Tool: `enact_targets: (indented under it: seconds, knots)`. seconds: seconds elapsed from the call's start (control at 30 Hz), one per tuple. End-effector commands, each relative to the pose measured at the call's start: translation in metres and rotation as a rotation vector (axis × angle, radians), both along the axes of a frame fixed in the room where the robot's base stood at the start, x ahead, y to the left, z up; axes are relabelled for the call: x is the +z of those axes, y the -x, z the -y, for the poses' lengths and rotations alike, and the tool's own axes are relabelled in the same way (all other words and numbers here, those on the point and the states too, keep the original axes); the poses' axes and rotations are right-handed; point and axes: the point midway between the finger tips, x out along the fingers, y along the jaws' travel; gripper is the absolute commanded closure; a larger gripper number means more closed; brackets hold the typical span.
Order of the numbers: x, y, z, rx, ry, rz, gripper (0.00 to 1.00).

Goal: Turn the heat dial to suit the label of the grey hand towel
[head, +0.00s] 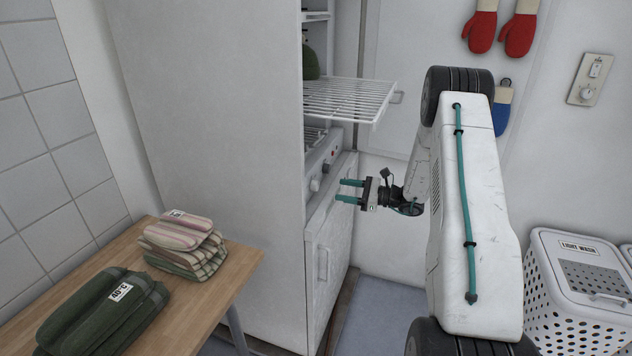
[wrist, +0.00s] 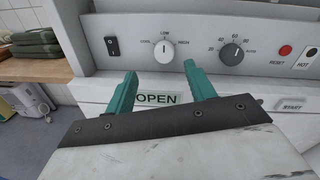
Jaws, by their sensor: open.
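My gripper (head: 349,190) is open and empty, its teal fingers pointing at the front of a white cabinet appliance. In the wrist view the open fingers (wrist: 160,72) are below the control panel, apart from the dials. A dark dial (wrist: 231,54) has a scale with 20, 40, 60 and 80; its pointer is too small to read surely. A white dial (wrist: 162,51) left of it points up, near LOW. A dark green folded towel (head: 85,315) with a label, seemingly 40°C, lies on the wooden table (head: 222,290). I see no plainly grey towel.
Striped folded cloths (head: 186,250) with a label lie beside the green towel. A wire shelf (head: 345,99) juts out above the panel. The panel has a black switch (wrist: 112,46) and a red button (wrist: 285,51). A white hamper (head: 570,310) stands right.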

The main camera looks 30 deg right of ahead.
Motion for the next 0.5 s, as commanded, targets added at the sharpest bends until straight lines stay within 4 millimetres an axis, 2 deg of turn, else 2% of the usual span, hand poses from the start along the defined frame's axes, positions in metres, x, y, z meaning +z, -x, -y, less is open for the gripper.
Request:
enact_targets:
  seconds: [0.13,0.5]
  knots:
    - [-0.006,-0.009,-0.003,-0.015,-0.012,-0.001,0.45]
    - [-0.005,-0.05,-0.04,-0.013,-0.01,0.001,0.45]
